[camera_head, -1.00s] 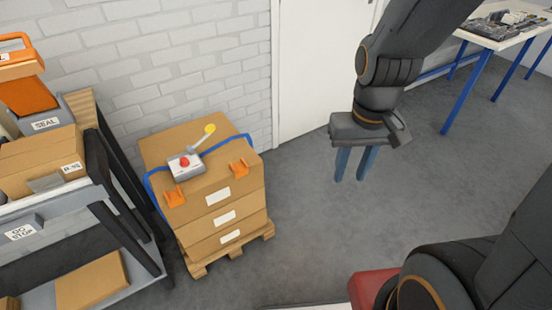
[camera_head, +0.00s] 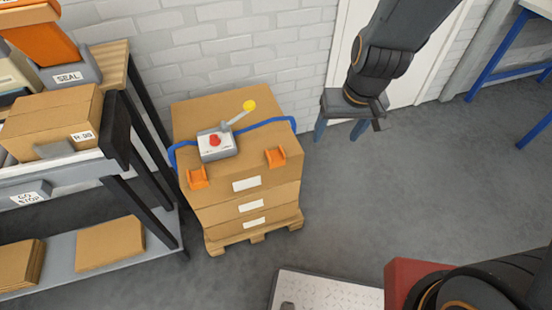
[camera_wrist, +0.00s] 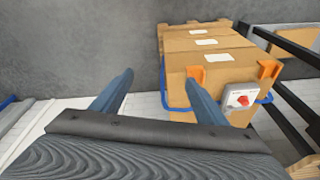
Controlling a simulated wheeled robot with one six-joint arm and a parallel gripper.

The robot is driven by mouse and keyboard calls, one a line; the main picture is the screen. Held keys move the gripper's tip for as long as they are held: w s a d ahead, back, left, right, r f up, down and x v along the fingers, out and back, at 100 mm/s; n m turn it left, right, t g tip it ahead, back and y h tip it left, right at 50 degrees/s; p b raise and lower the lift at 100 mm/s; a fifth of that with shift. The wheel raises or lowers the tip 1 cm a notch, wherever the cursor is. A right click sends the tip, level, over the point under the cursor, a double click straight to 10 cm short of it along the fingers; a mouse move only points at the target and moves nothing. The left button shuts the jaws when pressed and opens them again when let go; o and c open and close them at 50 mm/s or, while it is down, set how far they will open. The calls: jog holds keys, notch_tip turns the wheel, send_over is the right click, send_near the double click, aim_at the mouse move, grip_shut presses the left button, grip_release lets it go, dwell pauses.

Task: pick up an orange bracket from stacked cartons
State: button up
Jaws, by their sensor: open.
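Stacked cartons (camera_head: 218,200) stand on a wooden pallet against the white brick wall. Two orange brackets sit on the top carton's front edge, a left orange bracket (camera_head: 197,178) and a right orange bracket (camera_head: 276,158). In the wrist view one orange bracket (camera_wrist: 197,77) is near the right finger and the other orange bracket (camera_wrist: 268,70) is further right. My gripper (camera_head: 340,131) is open and empty, to the right of the cartons and apart from them. It also shows in the wrist view (camera_wrist: 161,90), fingers spread wide.
A grey box with a red button (camera_head: 215,145) and a yellow-tipped lever lies on the top carton, with a blue strap (camera_head: 266,123) across it. A shelf bench (camera_head: 60,170) stands left. Floor to the right is clear.

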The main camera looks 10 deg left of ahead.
aim_at(275, 156)
jog(key=shift+w+a+f+n+t+y+b, duration=0.35)
jog(key=shift+w+a+f+b, duration=0.6)
jog(key=shift+a+f, duration=1.95)
jog(key=shift+w+a+f+n+t+y+b, duration=0.2)
jog(key=shift+w+a+f+n+b, duration=0.55)
jog(key=shift+a+f, duration=2.15)
jog(key=shift+w+a+f+n+t+y+b, duration=0.1)
jog(key=shift+w+a+f+n+t+b, duration=0.25)
jog(key=shift+w+a+f+b, duration=1.65)
jog(key=s+f+p, duration=0.1)
jog(key=s+f, duration=0.1)
jog(key=shift+a+f+p, duration=0.35)
jog(key=shift+p, duration=0.05)
jog(key=c, duration=1.1)
